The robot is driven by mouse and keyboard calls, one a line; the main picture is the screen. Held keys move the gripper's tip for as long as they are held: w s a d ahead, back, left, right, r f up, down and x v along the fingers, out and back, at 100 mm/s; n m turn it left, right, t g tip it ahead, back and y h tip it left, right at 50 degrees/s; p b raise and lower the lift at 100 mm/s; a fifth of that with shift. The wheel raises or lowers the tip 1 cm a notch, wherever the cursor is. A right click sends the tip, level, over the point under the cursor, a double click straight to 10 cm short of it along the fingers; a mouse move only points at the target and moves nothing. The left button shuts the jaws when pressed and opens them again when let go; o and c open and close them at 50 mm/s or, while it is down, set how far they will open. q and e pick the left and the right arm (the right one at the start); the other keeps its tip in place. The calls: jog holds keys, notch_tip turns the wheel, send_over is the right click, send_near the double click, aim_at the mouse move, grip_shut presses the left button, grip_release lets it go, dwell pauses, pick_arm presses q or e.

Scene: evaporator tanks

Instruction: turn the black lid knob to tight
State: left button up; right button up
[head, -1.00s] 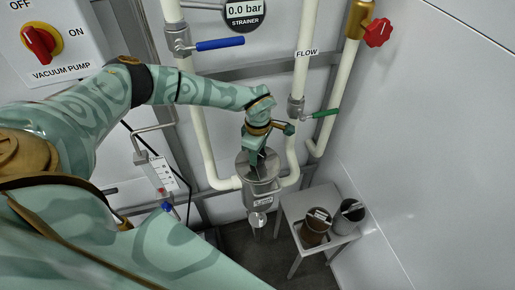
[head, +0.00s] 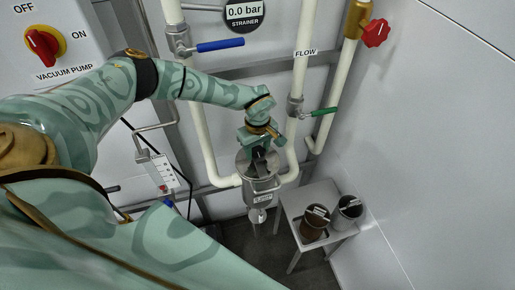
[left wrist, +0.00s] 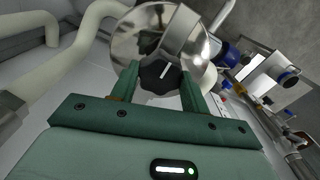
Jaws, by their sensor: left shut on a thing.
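The black lid knob (left wrist: 160,76), with a white pointer line, sits on the shiny steel lid (left wrist: 127,43) in the left wrist view. My left gripper (left wrist: 160,85) has one finger on each side of the knob and is shut on it. In the head view my left gripper (head: 260,148) reaches down onto the top of the steel strainer pot (head: 262,187). The knob is mostly hidden there by the fingers. A steel strap crosses the lid beside the knob. I cannot read any tight marking. My right gripper is not in view.
White pipes run beside the strainer, with a blue-handled valve (head: 220,45) and a green-handled valve (head: 322,112) above. A small table (head: 296,199) at the right holds a brown cup (head: 313,226) and a dark cup (head: 347,213).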

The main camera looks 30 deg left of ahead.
aim_at(258, 151)
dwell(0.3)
pick_arm(q)
jog(key=o, duration=1)
jog(key=shift+r, duration=0.1)
notch_tip(258, 151, up, 16)
jog(key=p, duration=1.4)
jog(key=shift+p, duration=0.3)
